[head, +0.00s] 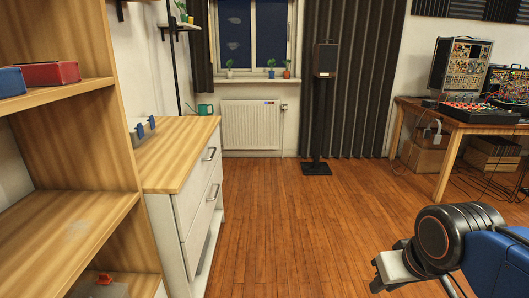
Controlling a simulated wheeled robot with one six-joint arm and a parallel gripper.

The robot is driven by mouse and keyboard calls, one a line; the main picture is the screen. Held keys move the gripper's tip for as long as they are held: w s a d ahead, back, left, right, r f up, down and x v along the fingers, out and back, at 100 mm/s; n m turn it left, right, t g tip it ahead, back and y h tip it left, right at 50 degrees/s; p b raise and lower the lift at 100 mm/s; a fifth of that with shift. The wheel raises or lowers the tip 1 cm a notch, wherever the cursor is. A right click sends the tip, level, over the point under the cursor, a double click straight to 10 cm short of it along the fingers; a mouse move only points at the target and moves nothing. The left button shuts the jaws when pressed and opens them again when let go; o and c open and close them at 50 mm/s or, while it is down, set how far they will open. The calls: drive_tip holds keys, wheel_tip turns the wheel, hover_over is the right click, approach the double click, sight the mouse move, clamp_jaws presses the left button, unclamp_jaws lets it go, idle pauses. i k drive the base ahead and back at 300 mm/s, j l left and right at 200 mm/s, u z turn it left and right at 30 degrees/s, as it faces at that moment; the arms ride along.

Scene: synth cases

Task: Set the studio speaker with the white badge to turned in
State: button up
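One dark studio speaker (325,59) stands on a tall black stand (320,120) at the back, in front of the grey curtain and right of the window. It is far off and small. No other speaker is in view. Part of my arm shows at the bottom right, well short of the speaker. My gripper's fingers do not show.
Wooden shelves (60,235) and a white drawer cabinet (175,215) line the left. A desk (455,125) with synth gear and hanging cables stands at the right, boxes beneath. A radiator (250,125) sits under the window. The wooden floor (290,220) between is clear.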

sight(325, 55)
drive_tip(key=i+z, duration=0.2)
drive_tip(key=i, duration=0.65)
drive_tip(key=i+j+z, duration=0.15)
drive_tip(key=i, duration=0.7)
drive_tip(key=i+z, duration=0.3)
drive_tip(key=i, duration=0.55)
drive_tip(key=i+j+z, duration=0.15)
drive_tip(key=i+z, duration=0.15)
drive_tip(key=i, duration=0.55)
